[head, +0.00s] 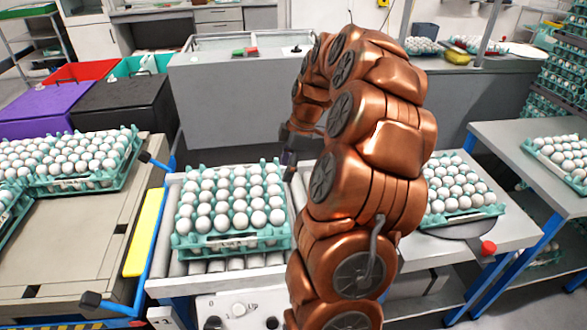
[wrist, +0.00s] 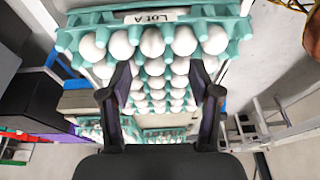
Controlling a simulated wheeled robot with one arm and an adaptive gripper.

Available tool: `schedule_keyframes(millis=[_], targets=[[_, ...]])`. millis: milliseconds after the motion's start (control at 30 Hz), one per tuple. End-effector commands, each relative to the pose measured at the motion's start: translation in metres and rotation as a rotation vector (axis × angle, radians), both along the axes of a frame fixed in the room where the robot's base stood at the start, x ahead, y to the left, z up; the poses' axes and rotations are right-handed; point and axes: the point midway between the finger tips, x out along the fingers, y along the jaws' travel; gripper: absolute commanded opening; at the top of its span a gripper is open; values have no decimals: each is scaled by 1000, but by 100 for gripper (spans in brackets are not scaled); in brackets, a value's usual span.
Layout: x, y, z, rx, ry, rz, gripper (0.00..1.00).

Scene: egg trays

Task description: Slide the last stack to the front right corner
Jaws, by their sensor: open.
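A stack of teal egg trays (head: 265,241) full of white eggs sits on the rollers left of my arm in the head view. A pale label shows on its near side. My gripper (head: 289,157) is at the stack's far right corner, partly hidden by my copper arm. In the wrist view, my gripper (wrist: 160,78) has its two dark fingers spread apart, with nothing held between them. A teal tray (wrist: 235,28) labelled "Lot A" fills the top of that view, beyond the fingertips. I cannot tell whether the fingers touch it.
More egg trays (head: 125,180) stand on the left table (head: 75,240). Another tray (head: 490,212) sits right of my arm, on a surface with a red knob (head: 488,248). The right table (head: 545,190) holds one more tray stack, with bare top in front. A grey cabinet (head: 225,105) stands behind.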

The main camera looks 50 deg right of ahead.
Motion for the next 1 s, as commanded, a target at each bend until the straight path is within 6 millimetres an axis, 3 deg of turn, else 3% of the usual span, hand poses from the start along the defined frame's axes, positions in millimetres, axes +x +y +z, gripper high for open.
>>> schedule_keyframes(millis=[133,367,1000], targets=[[-2,-21,-8,-10,-19,14,62],[-3,-22,-27,-6,-18,20,62],[-2,-22,-133,-8,-21,18,62]])
